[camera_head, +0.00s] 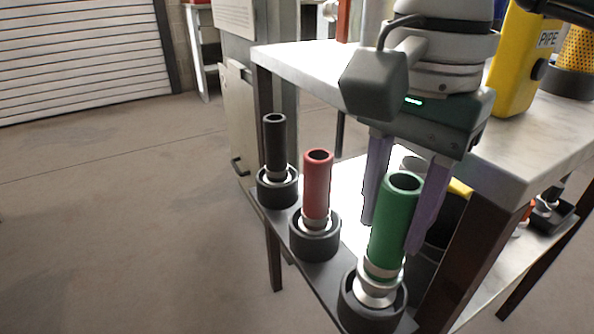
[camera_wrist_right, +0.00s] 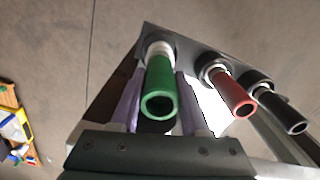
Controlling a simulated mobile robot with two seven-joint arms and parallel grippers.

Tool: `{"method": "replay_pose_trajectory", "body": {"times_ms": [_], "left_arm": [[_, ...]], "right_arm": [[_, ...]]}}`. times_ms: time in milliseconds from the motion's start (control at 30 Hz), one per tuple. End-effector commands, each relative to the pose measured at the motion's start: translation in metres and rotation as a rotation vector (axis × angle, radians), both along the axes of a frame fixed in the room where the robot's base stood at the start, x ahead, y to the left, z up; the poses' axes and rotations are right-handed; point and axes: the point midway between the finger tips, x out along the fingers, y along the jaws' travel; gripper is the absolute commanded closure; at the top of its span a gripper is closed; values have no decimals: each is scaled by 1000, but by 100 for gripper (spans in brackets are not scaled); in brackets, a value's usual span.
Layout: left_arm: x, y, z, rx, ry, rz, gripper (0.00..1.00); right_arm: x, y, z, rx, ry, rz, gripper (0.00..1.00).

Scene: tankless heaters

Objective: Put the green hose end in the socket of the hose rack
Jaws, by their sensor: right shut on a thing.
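The green hose end (camera_head: 392,222) stands nearly upright with its metal collar low in the nearest black socket (camera_head: 371,310) of the hose rack (camera_head: 281,222). It also shows in the right wrist view (camera_wrist_right: 159,88), between the two purple fingers. My right gripper (camera_head: 405,215) is shut on the green hose end from behind, with one finger at each side. I cannot tell how deep the collar is seated. The red hose end (camera_head: 317,185) and the black hose end (camera_head: 275,143) stand upright in the other two sockets. My left gripper is not in view.
A light-topped table (camera_head: 310,65) stands behind the rack, with a dark leg close to my right gripper. A yellow container marked PIPE (camera_head: 514,65) stands on it. A lower shelf holds several items. Open floor lies to the left.

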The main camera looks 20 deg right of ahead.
Motion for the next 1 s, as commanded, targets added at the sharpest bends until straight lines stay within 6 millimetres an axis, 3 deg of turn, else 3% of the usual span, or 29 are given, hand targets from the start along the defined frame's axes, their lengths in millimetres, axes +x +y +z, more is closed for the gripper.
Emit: {"method": "replay_pose_trajectory", "body": {"times_ms": [233,667,700,933,1000], "left_arm": [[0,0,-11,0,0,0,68],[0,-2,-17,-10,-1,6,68],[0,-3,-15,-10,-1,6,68],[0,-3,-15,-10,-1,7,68],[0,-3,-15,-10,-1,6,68]], "right_arm": [[-1,0,-38,0,2,0,100],[0,0,-44,0,0,1,100],[0,0,-42,0,1,1,51],[0,0,-42,0,1,1,25],[0,0,-42,-1,2,1,24]]}}
